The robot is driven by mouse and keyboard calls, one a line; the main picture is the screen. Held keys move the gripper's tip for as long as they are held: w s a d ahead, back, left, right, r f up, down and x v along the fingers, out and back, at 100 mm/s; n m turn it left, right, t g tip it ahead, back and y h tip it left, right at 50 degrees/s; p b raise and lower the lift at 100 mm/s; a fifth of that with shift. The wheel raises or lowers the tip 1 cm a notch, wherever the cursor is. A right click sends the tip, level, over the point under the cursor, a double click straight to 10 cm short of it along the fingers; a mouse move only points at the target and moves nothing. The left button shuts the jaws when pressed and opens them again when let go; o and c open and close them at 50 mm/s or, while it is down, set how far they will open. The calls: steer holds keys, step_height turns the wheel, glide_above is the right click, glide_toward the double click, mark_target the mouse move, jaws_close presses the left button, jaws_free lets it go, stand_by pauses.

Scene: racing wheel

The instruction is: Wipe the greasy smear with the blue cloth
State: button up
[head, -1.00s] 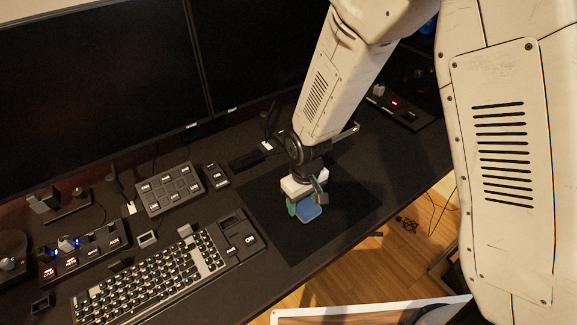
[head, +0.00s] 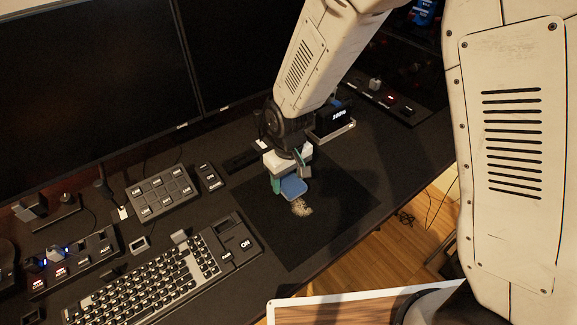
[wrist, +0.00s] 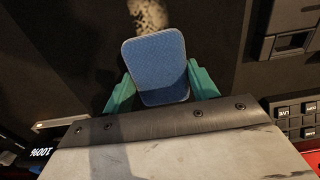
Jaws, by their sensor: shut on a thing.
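The blue cloth (head: 293,188) is a folded, rounded pad held between the teal fingers of my gripper (head: 289,183). In the wrist view the cloth (wrist: 157,68) sits between both fingers of my gripper (wrist: 160,92), which is shut on it. The greasy smear (head: 302,208) is a pale, speckled patch on the black mat (head: 330,215), just in front of the cloth in the head view. In the wrist view the smear (wrist: 148,14) shows beyond the cloth's far edge, and the cloth may hide part of it. I cannot tell whether the cloth touches the mat.
A keyboard (head: 150,285) lies left of the mat, with a button pad (head: 162,190) behind it. Monitors (head: 85,75) stand along the back. A small display (head: 333,118) and a control box (head: 385,100) are behind and right. The mat's right side is clear.

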steer(key=shift+d+r, duration=0.1)
steer(key=shift+r, duration=1.9)
